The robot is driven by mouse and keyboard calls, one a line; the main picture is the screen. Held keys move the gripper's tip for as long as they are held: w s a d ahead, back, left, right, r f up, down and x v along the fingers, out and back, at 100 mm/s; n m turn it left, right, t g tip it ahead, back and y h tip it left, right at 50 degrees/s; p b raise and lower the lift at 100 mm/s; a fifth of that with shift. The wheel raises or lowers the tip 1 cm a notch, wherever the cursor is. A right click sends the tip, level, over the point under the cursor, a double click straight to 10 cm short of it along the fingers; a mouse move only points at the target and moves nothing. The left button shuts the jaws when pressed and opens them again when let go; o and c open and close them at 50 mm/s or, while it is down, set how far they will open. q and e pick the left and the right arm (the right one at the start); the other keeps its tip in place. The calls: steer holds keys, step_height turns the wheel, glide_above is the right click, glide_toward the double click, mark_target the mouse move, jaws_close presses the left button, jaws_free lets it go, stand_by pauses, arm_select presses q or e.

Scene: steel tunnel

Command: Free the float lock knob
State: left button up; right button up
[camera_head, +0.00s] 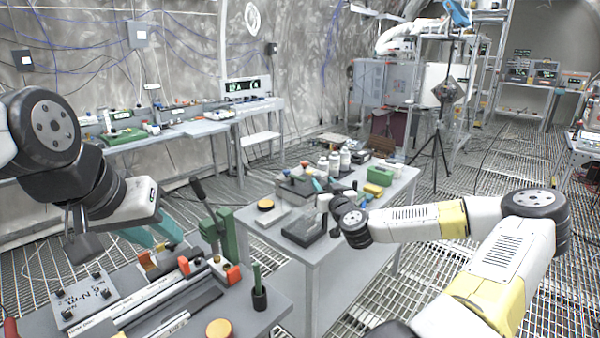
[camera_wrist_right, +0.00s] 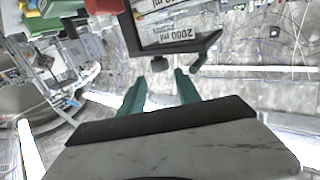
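In the right wrist view, a dark frame (camera_wrist_right: 185,48) with a "2000 ml" label carries a small dark knob (camera_wrist_right: 161,63), which may be the float lock knob. My right gripper (camera_wrist_right: 160,77) has its two teal fingers apart, pointing at the knob, with visible space between them. I cannot tell whether the knob is between the tips or just beyond. In the head view my right wrist hides most of this spot, beside a clear box (camera_head: 303,229) on the grey table. My left gripper (camera_head: 152,233) is open and empty above the left bench.
The grey table (camera_head: 335,262) also holds white bottles (camera_head: 334,163), a green box (camera_head: 380,175) and a yellow-black disc (camera_head: 265,205). The left bench (camera_head: 235,308) carries a rail fixture, a green lever stand (camera_head: 222,236) and a dark cup (camera_head: 259,297). A tripod (camera_head: 437,150) stands behind.

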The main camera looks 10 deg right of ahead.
mark_target(318, 176)
steer(key=w, duration=0.7)
steer(key=shift+w+a, duration=0.25)
steer(key=shift+a, duration=0.05)
jaws_close()
